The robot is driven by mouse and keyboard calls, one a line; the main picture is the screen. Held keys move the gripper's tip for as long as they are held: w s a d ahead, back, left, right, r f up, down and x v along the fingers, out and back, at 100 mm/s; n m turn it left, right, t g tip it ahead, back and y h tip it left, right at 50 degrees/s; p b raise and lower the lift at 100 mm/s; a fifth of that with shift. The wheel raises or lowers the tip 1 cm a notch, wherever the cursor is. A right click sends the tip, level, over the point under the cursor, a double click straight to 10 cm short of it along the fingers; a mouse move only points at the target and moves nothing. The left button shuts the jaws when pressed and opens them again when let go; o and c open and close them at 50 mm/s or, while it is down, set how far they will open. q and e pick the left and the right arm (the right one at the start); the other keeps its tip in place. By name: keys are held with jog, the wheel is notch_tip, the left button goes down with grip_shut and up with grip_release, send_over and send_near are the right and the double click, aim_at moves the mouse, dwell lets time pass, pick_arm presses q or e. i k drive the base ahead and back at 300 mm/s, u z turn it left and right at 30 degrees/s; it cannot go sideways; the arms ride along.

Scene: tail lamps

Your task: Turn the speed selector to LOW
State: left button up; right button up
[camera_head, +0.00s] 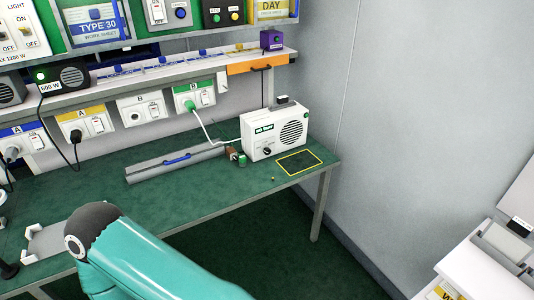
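A white box-shaped unit (276,132) with a round dark grille and a green label stands at the back right of the green bench. A small black knob (267,151) sits low on its front face, under the label, and looks like the speed selector. The knob's markings and pointer are too small to read. A teal arm link of mine crosses the bottom left, in front of the bench. Neither gripper can be made out in this view.
The green bench (215,180) is mostly clear before the unit. A yellow-outlined rectangle (299,162) lies right of it. A white cable runs from the unit to green socket B (190,104). A grey channel with a blue handle (177,159) lies left. A wall (400,110) stands right.

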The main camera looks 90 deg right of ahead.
aim_at(267, 151)
jog(key=z, duration=0.3)
jog(key=k, duration=0.2)
jog(key=u, duration=1)
jog(key=i, duration=0.1)
jog(key=z, duration=2.95)
jog(key=i, duration=1)
jog(key=u, duration=0.2)
